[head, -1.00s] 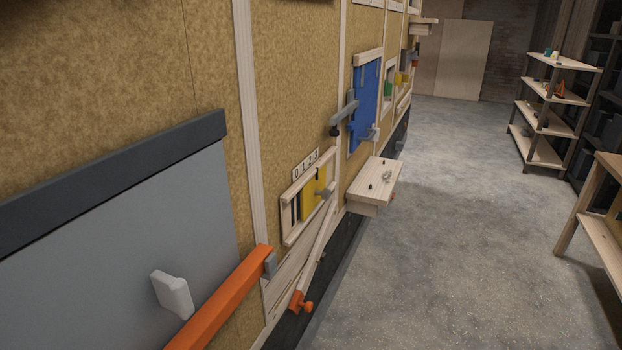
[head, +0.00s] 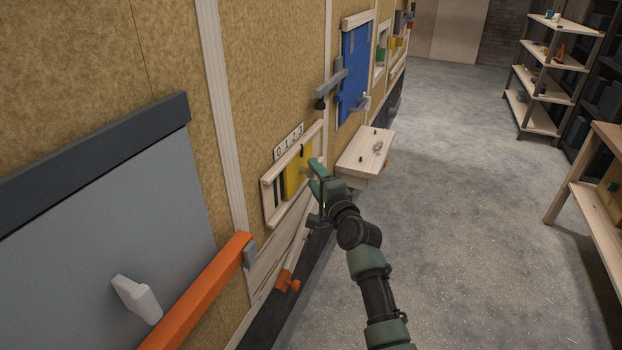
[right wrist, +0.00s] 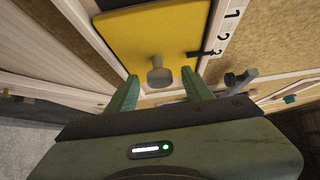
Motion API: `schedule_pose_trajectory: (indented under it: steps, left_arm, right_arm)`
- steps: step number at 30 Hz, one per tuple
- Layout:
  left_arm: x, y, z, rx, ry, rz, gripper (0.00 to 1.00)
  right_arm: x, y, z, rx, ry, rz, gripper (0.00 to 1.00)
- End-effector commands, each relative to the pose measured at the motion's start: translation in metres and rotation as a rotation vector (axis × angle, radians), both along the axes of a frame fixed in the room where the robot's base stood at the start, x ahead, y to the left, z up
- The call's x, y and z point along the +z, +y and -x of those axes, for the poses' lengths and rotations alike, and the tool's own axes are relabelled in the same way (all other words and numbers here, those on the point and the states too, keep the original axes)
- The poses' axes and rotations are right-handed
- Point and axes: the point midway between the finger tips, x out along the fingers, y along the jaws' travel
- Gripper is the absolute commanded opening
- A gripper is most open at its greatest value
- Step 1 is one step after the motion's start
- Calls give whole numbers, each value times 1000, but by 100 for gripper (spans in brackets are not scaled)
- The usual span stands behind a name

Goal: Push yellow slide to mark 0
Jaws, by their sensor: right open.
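The yellow slide (head: 291,181) sits in a light wooden frame on the wall, with dark stripes showing to its left. It fills the upper part of the right wrist view (right wrist: 150,40). Its round grey knob (right wrist: 159,76) lies between the fingertips of my open right gripper (head: 314,175), which does not visibly grip it. The number strip (head: 289,141) reads 0 to 3 from left to right above the frame. My left gripper is out of view.
A small wooden shelf (head: 365,152) juts from the wall just beyond the slide. A grey panel with a white handle (head: 137,298) and an orange bar (head: 205,290) are at the near left. The floor (head: 460,220) to the right is clear.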

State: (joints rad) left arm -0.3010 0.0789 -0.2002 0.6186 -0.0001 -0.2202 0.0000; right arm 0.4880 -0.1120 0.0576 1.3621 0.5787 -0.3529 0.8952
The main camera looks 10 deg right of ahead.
Motion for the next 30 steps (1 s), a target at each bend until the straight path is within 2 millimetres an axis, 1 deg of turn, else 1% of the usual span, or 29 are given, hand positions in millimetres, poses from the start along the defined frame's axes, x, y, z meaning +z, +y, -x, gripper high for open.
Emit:
schedule_pose_trajectory:
  steps: [1,6,15,17,18,20,21,30]
  left_arm:
    - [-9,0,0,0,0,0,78]
    - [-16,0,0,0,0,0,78]
    - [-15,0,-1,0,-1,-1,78]
    - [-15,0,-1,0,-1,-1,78]
    - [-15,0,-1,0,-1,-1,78]
    - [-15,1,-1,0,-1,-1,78]
    - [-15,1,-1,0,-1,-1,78]
    - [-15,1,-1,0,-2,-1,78]
  right_arm:
    - [-4,1,-8,0,-2,0,51]
    - [-2,4,-20,0,1,2,51]
    - [0,4,-22,-1,1,2,51]
    - [0,4,-22,-1,1,2,35]
    - [0,4,-22,-1,1,2,23]
    - [0,4,-22,-1,1,2,7]
    - [0,4,-22,-1,1,2,0]
    - [-1,4,-22,-1,1,2,0]
